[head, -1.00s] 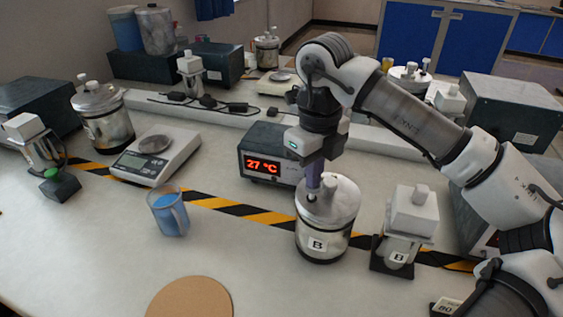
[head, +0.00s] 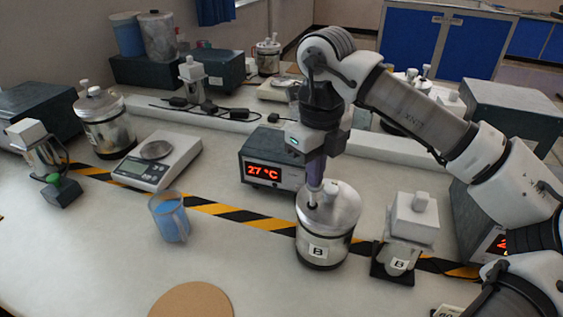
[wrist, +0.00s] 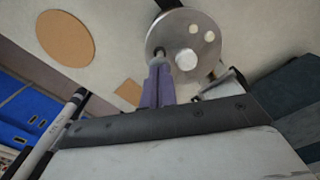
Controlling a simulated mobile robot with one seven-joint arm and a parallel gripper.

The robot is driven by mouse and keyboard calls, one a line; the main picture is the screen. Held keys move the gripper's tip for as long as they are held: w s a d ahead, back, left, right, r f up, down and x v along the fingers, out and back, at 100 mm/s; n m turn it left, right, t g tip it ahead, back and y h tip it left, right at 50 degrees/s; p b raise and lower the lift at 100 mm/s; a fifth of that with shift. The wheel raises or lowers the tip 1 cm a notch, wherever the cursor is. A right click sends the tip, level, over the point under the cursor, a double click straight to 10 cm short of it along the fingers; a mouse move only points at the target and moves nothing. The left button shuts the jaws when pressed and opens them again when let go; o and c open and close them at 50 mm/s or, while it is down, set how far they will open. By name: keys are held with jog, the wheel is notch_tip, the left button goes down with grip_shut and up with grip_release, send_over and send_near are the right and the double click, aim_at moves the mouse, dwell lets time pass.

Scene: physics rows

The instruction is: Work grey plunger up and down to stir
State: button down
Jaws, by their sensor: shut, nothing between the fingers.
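A steel vessel marked B (head: 338,232) stands upright on the bench, with a round lid and a pale knob. The grey plunger (head: 312,201) stands up out of the left part of its lid. My gripper (head: 314,187) points down over it, its purple fingers shut together with nothing between them. In the wrist view the plunger's grey top (wrist: 160,61) shows just beyond the shut fingertips (wrist: 156,76), over the lid (wrist: 200,38). I cannot tell whether the fingertips touch it.
A white-topped bottle marked B (head: 411,222) stands close on the right. A box reading 27 °C (head: 252,155) stands behind. A jug with blue liquid (head: 169,218), a scale (head: 160,172) and a cork disc (head: 192,301) are left. The bench front is mostly clear.

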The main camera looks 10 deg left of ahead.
jog(key=shift+f, duration=0.15)
jog(key=shift+f+b, duration=1.7)
jog(key=shift+f, duration=0.05)
jog(key=shift+r, duration=0.1)
jog(key=shift+r+p, duration=1.1)
jog(key=shift+r, duration=0.65)
notch_tip(320, 180, up, 5)
jog(key=p, duration=0.3)
jog(key=shift+r, duration=0.1)
